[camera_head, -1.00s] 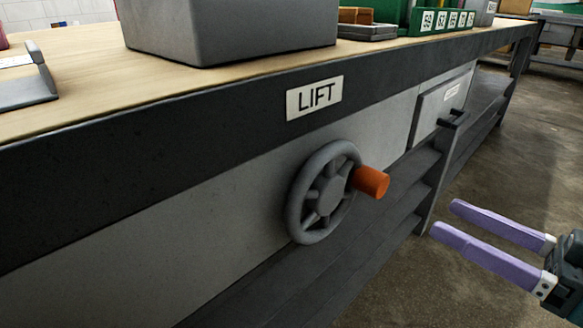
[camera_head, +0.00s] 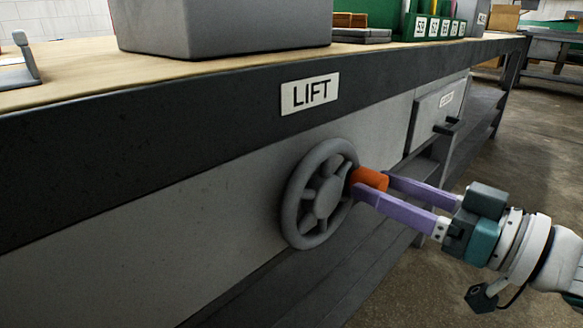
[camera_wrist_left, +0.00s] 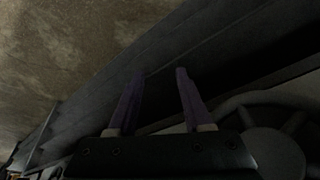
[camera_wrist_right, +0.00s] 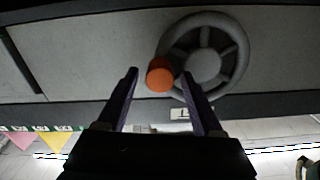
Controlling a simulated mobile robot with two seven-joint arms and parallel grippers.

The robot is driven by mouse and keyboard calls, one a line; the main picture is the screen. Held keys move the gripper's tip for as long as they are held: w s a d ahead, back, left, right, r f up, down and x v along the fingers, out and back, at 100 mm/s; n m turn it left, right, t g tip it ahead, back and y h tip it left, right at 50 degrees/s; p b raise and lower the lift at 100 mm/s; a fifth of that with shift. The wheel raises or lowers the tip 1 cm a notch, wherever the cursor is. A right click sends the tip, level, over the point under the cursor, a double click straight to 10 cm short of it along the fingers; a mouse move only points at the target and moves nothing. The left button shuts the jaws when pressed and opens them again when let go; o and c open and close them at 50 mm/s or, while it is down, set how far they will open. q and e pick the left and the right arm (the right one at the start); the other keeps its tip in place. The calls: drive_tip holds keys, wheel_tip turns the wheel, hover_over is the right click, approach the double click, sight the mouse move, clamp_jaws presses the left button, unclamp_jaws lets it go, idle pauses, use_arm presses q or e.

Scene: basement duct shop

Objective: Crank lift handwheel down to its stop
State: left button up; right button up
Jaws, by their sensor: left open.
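The grey spoked handwheel (camera_head: 327,197) stands on the bench's front panel under the LIFT label (camera_head: 310,93). Its orange handle (camera_head: 369,178) sticks out on the rim's right side. My right gripper (camera_head: 372,184) is open, with its purple fingers on either side of the handle. In the right wrist view, the handle (camera_wrist_right: 160,75) lies between the fingertips with a gap on both sides. My left gripper (camera_wrist_left: 160,72) shows only in its wrist view, open and empty. Part of the dark wheel (camera_wrist_left: 272,150) is at the lower right there.
The bench's dark front edge (camera_head: 180,120) runs above the wheel. A grey box (camera_head: 220,25) stands on top. To the right is a panel with a black handle (camera_head: 447,127) and open shelves. The floor (camera_head: 530,160) at the right is clear.

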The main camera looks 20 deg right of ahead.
clamp_jaws()
idle(0.3)
idle(0.9)
